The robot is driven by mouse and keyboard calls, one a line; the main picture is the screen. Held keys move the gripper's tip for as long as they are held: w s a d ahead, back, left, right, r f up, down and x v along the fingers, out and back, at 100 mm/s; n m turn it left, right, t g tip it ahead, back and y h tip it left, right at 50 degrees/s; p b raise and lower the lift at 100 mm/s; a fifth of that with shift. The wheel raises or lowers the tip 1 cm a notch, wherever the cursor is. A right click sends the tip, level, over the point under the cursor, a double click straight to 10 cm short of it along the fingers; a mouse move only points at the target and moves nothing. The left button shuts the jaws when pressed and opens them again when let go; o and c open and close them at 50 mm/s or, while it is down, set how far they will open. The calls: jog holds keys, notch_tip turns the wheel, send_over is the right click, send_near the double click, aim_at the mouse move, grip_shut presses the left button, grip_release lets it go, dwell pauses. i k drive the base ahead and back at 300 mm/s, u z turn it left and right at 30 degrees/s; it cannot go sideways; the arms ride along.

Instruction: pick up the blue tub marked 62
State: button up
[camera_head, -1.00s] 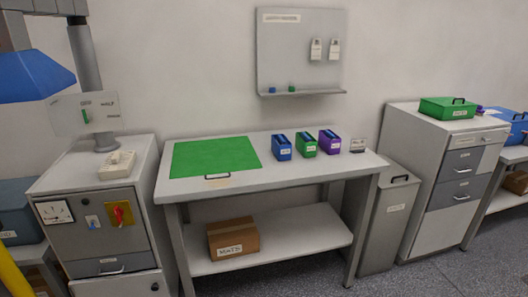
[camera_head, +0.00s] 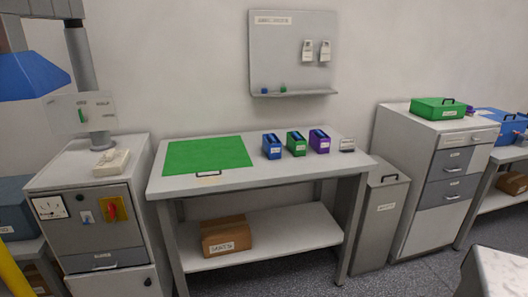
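A small blue tub (camera_head: 272,147) with a white label stands upright on the grey workbench (camera_head: 200,187), at the left of a row of three tubs. Its label is too small to read, so I cannot tell whether it says 62. A green tub (camera_head: 296,144) and a purple tub (camera_head: 320,142) stand to its right, with small gaps between them. A larger blue container (camera_head: 503,130) with a handle is at the far right edge; its marking is also unreadable. My gripper is not in view.
A green mat (camera_head: 207,155) covers the bench's left part. Grey cabinets flank the bench. A cardboard box (camera_head: 226,236) sits on the lower shelf. A pale grey shape (camera_head: 497,272) fills the bottom right corner.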

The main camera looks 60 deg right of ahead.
aim_at(272, 151)
jog(key=u, duration=0.1)
jog(key=k, duration=1.45)
jog(key=z, duration=0.55)
jog(key=i, duration=1.2)
jog(key=u, duration=0.05)
